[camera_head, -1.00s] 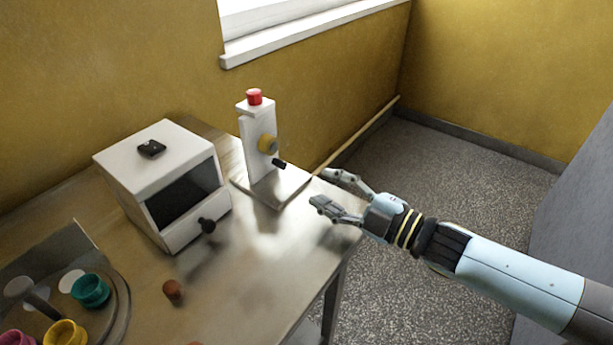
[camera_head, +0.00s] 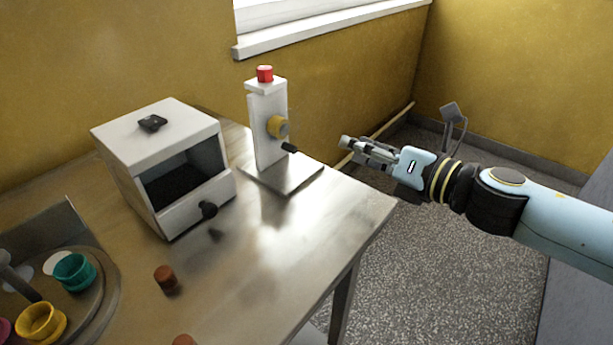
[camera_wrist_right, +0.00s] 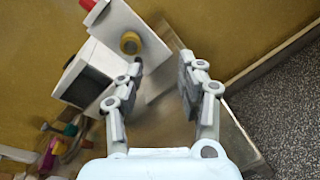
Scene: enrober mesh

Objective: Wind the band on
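A white upright stand (camera_head: 268,130) with a red button (camera_head: 265,74) on top rises from a flat plate on the metal table. Its side carries a yellow round hub (camera_head: 277,126) with a black crank handle (camera_head: 288,147). A white box (camera_head: 165,140) with a dark open front and a black knob (camera_head: 208,210) stands left of it. I cannot make out a band. My right gripper (camera_head: 352,147) is raised right of the stand, apart from the handle. In the wrist view the right gripper (camera_wrist_right: 161,64) is open and empty, the hub (camera_wrist_right: 130,43) beyond its fingers. My left gripper is out of view.
A round tray (camera_head: 103,300) with a teal cup (camera_head: 74,272) and a yellow cup (camera_head: 41,322) is at the lower left. A brown piece (camera_head: 166,278) lies on the metal table (camera_head: 290,265). The table's right part is clear; a yellow wall stands behind.

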